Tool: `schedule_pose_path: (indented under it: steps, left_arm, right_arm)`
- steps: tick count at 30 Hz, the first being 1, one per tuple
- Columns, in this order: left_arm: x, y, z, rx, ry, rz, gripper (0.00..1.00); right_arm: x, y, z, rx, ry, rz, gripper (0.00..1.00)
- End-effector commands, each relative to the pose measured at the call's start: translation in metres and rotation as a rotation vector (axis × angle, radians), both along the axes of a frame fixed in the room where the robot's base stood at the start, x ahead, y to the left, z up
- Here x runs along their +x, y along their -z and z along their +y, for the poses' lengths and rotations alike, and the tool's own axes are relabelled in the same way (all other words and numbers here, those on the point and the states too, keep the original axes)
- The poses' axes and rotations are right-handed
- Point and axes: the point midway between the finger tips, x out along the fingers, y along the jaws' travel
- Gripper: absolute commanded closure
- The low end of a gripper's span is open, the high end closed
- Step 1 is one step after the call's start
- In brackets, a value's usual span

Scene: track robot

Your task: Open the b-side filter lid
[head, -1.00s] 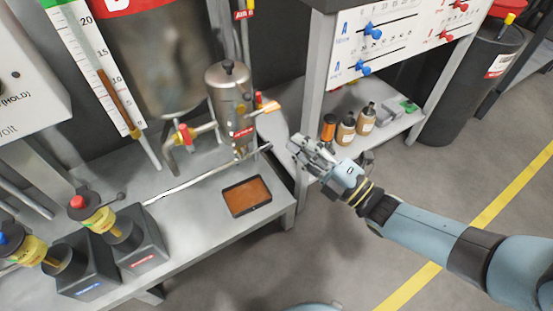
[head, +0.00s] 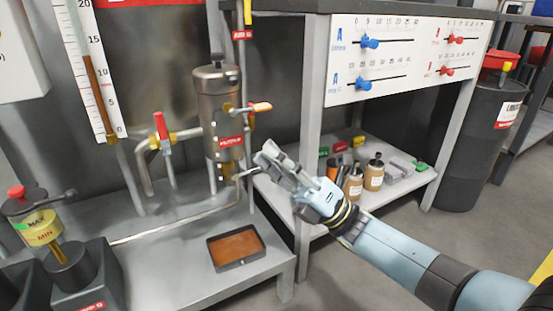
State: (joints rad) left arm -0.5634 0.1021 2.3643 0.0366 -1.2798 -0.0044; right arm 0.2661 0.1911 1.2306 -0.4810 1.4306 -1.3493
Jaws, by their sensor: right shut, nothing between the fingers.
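The filter is a brushed metal canister (head: 217,115) with a red label, standing upright behind the metal bench. Its lid (head: 217,72), with a small dark knob on top, sits on the canister and looks shut. Whether this is the b-side filter I cannot read from the label. My right gripper (head: 265,158) is shut and empty. It is to the lower right of the canister, well below the lid, near the end of a thin pipe. I cannot tell whether it touches the pipe. My left gripper is not in view.
An orange-handled valve (head: 259,107) sticks out right of the canister, and a red-handled valve (head: 161,127) stands left. A shallow tray (head: 237,247) of brown liquid lies on the bench. Several bottles stand on the shelf (head: 402,190) at right. A pump (head: 55,250) is at left.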

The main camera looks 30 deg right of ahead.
Motion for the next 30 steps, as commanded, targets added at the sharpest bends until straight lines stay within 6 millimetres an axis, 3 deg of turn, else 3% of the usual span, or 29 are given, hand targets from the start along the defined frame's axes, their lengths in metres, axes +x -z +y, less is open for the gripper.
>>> schedule_pose_path:
  steps: [9,18,30]
  left_arm:
    - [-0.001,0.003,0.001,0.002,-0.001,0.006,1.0]
    - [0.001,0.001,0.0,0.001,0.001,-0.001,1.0]
    - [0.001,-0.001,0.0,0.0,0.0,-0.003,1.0]
  right_arm:
    - [0.029,-0.047,0.041,0.002,0.0,-0.002,1.0]
    - [0.049,-0.074,0.034,0.001,0.0,0.001,1.0]
    - [0.051,-0.077,0.034,0.001,0.0,0.003,1.0]
